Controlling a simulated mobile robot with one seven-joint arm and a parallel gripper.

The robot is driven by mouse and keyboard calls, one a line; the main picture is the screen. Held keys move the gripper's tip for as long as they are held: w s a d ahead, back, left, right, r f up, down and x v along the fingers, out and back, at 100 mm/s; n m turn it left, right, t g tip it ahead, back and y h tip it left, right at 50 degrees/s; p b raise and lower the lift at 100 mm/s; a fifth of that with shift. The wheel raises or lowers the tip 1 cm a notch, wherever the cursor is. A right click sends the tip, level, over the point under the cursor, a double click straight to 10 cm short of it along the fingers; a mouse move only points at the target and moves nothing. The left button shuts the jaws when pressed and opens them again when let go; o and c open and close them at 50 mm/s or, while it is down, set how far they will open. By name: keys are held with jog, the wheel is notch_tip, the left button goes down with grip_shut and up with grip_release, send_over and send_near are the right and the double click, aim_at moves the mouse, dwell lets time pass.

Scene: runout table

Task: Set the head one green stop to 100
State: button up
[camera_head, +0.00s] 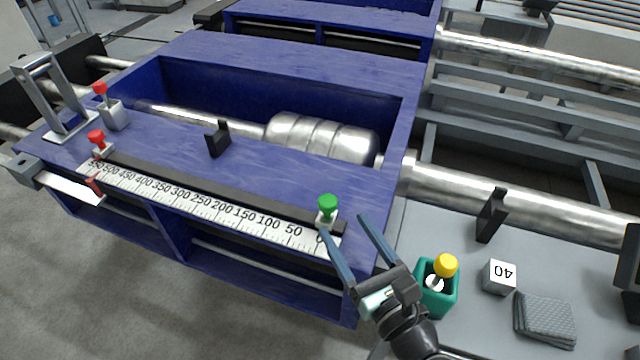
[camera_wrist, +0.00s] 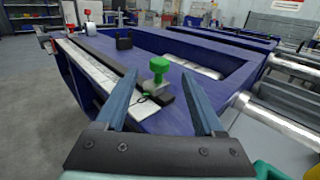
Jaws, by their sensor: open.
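The green stop (camera_head: 327,208) is a green-topped knob on a pale block at the 0 end of the scale. The ruler scale (camera_head: 215,211) runs along the front of the blue table beside a black rail (camera_head: 200,187); its numbers rise to the left, with 100 left of the stop. My gripper (camera_head: 345,225) is open and empty, its two blue-grey fingers pointing at the stop. In the wrist view the green stop (camera_wrist: 158,70) shows ahead, between and beyond the fingertips, apparently untouched.
A red stop (camera_head: 97,140) sits at the scale's far left end, with a red-knobbed lever (camera_head: 104,105) behind it. A black upright tab (camera_head: 217,138) stands behind the rail.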

jog(key=x, duration=1)
jog(key=shift+w+a+b, duration=0.2)
jog(key=shift+w+b, duration=0.15)
jog(key=shift+b, duration=0.05)
grip_shut()
dwell(0.8)
